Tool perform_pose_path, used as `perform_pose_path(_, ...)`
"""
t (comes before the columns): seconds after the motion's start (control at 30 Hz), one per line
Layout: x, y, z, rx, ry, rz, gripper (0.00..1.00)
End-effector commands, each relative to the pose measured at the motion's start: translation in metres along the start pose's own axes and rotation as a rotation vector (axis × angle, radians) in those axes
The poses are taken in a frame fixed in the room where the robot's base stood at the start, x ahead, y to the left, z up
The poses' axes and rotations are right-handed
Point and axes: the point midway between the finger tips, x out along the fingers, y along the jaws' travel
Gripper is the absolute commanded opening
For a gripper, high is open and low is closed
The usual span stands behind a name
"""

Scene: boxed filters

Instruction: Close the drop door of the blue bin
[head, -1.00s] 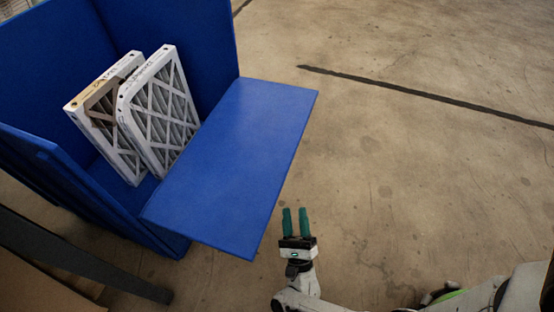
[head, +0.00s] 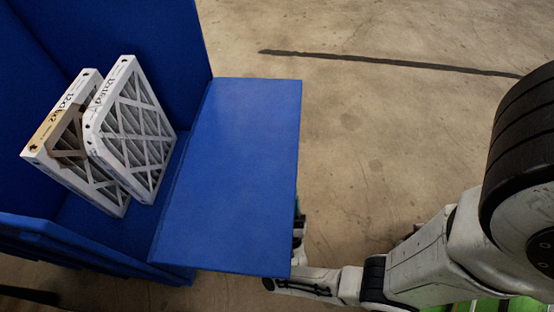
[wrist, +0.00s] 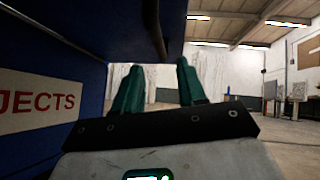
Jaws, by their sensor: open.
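The blue bin (head: 160,45) stands at the left of the head view. Its drop door (head: 235,170) is open and juts out to the right as a roughly flat blue panel. My gripper is mostly hidden under the door's right edge in the head view, with only a sliver of it showing. In the wrist view my gripper (wrist: 160,85) has its two teal fingers apart with nothing between them. The dark underside of the door (wrist: 105,22) is above it. The bin's blue side with a label reading "JECTS" (wrist: 38,97) is at the left.
Two white-framed filters (head: 130,130) (head: 65,135) lean side by side inside the bin. Bare concrete floor (head: 390,130) is open to the right of the door, with a dark line across it. In the wrist view a room with lit ceiling beams lies beyond my fingers.

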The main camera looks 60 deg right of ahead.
Motion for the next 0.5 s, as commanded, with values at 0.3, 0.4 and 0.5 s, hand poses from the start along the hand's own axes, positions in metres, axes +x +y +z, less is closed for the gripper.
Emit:
perform_pose_path(0.3, 0.059, -0.002, 0.002, -0.001, -0.001, -0.002, 0.41)
perform_pose_path(0.4, 0.074, -0.002, 0.002, -0.002, -0.001, -0.003, 0.41)
perform_pose_path(0.5, 0.084, -0.001, 0.001, -0.001, -0.001, -0.001, 0.41)
